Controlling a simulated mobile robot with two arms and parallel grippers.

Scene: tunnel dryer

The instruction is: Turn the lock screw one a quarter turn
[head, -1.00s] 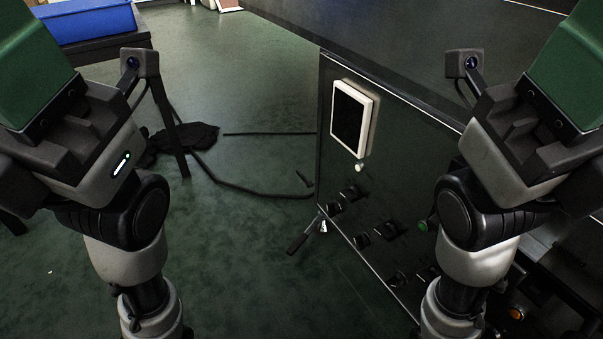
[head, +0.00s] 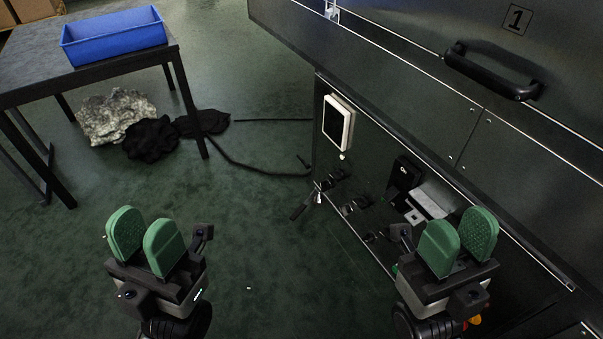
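A dark machine panel (head: 440,90) marked with a "1" label (head: 516,18) and a black bar handle (head: 492,72) is at the upper right of the head view. Small screw-like dots sit by its lower seam, one near the joint (head: 488,121); I cannot tell which is lock screw one. My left gripper (head: 145,238) is at the lower left, over the floor, its green fingers apart and empty. My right gripper (head: 458,241) is at the lower right in front of the machine's lower side, also open and empty. Neither touches the panel.
A control face with a white-framed screen (head: 338,122) and several black knobs (head: 357,205) is left of my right gripper. A dark table (head: 30,82) carries a blue bin (head: 115,38). Dark cloth (head: 150,138) and a cable lie on the floor. The middle floor is clear.

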